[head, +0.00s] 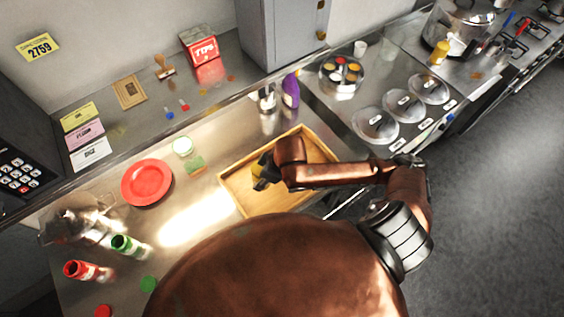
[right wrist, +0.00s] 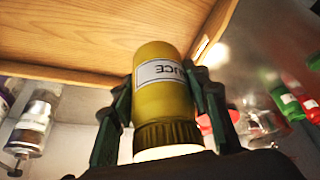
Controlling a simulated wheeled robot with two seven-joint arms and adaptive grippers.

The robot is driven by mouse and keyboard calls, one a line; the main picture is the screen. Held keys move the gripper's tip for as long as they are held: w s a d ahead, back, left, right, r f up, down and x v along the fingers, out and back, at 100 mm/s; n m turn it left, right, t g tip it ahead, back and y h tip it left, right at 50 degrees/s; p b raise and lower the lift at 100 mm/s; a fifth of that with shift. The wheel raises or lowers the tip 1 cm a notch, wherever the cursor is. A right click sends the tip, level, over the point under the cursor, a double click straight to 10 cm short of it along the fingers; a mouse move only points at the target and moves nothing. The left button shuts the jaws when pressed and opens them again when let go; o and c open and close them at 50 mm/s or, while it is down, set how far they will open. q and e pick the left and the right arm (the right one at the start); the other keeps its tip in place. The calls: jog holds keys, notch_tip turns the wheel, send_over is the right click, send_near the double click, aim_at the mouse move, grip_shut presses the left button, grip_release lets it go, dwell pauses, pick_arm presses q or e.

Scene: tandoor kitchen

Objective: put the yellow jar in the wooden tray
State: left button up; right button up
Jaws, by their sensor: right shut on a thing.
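The wooden tray (head: 235,197) is a shallow, light-wood box on the steel counter; its wooden surface (right wrist: 90,35) fills the top of the right wrist view. My right gripper (head: 262,175) is over the left part of the tray in the head view. It is shut on the yellow jar (head: 257,172), mostly hidden there by the gripper. In the right wrist view the yellow jar (right wrist: 163,95), with a white label and ribbed end, sits between the dark green fingers. I cannot tell whether the jar touches the tray floor. My left gripper is not in view.
Red (head: 85,270) and green (head: 128,246) bottles are at the lower left.

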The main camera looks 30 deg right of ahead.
jog(key=shift+s+d+f+n+g+y, duration=0.2)
jog(key=shift+s+d+n, duration=0.2)
jog(key=shift+s+n, duration=0.2)
jog(key=shift+s+d+f+n+g+y, duration=0.1)
jog(key=shift+s+d+n+g, duration=0.1)
jog(key=shift+s+d+n, duration=0.25)
jog(key=w+d+f+p, duration=0.1)
jog(key=w+d+f, duration=0.2)
jog(key=d+f, duration=0.1)
jog(key=d, duration=0.1)
jog(key=w+d+f+p, duration=0.1)
jog(key=w+d+f, duration=0.1)
jog(key=shift+w+d+f+p, duration=0.35)
jog(key=shift+f, duration=0.05)
jog(key=shift+w+d+f, duration=0.2)
jog(key=shift+d+f, duration=0.1)
jog(key=shift+f, duration=0.2)
notch_tip(320, 180, down, 2)
jog(key=shift+f+p, duration=0.1)
jog(key=shift+p, duration=0.45)
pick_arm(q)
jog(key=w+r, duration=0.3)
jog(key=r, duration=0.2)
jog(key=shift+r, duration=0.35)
pick_arm(e)
jog(key=shift+d+f, duration=0.1)
jog(key=shift+f, duration=0.45)
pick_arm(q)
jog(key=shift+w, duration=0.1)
